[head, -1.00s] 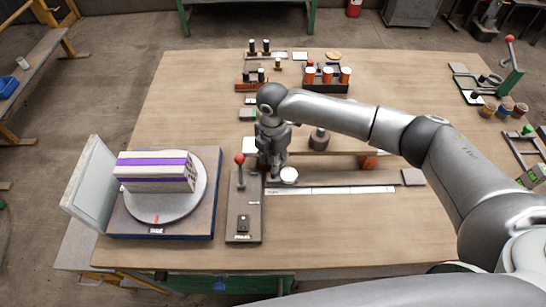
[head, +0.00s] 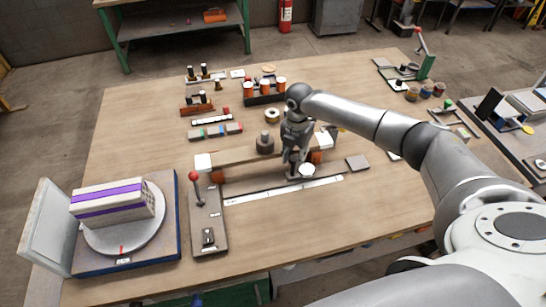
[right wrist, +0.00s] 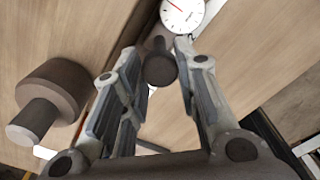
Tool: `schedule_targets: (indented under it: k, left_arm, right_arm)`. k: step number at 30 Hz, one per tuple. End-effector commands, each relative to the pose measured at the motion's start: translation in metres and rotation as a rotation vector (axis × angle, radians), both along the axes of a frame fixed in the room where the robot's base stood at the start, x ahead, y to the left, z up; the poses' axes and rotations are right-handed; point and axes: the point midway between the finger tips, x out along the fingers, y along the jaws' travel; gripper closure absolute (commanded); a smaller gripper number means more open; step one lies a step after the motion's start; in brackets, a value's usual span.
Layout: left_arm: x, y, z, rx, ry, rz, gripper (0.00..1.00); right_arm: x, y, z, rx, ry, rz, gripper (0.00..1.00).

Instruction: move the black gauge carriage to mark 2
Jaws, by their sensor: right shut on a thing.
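The black gauge carriage (head: 292,178) sits on the dark rail behind a white scale strip (head: 265,194); its round white dial (head: 306,170) faces up. The dial (right wrist: 182,12) also shows at the top of the right wrist view, with a red needle. My right gripper (head: 294,163) points down at the carriage. In the right wrist view the fingers (right wrist: 157,48) are shut on its dark round knob (right wrist: 160,67). The carriage is right of the strip's middle. The scale's marks are too small to read, and the gripper hides part of the carriage. My left gripper is not in view.
A wooden beam (head: 240,158) on orange supports stands close behind the rail, with a dark weight (head: 265,144) on it. A red-knobbed lever (head: 194,177) stands left of the rail, a grey block (head: 357,162) at its right. The front tabletop is clear.

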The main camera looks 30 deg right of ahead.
Motion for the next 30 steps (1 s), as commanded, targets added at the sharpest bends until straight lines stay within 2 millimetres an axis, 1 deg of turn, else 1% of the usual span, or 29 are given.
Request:
schedule_targets:
  k: [1,3,6,13,19,20,21,24,30]
  left_arm:
    - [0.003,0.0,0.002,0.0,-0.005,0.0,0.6]
    - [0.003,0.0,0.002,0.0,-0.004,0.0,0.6]
    - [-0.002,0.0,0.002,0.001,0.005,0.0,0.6]
    - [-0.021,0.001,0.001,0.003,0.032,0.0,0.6]
    - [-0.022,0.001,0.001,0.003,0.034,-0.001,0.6]
    - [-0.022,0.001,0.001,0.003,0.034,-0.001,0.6]
    - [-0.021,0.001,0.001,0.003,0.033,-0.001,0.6]
    - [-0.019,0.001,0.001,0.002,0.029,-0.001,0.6]
    - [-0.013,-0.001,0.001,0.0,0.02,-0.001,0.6]
  right_arm:
    - [-0.002,-0.008,0.0,-0.002,0.002,-0.003,1.0]
    - [-0.004,-0.016,0.0,-0.002,0.002,-0.002,1.0]
    - [-0.005,-0.022,-0.001,-0.001,0.001,-0.001,1.0]
    - [-0.005,-0.025,-0.001,0.001,-0.001,0.0,1.0]
    - [-0.005,-0.025,-0.001,0.0,-0.001,0.0,1.0]
    - [-0.005,-0.025,-0.001,0.0,-0.001,0.0,0.68]
    - [-0.005,-0.025,-0.001,0.0,-0.001,0.0,0.63]
    - [-0.005,-0.025,-0.001,0.0,-0.001,0.0,0.5]
    - [-0.005,-0.025,-0.001,0.0,-0.001,0.0,0.49]
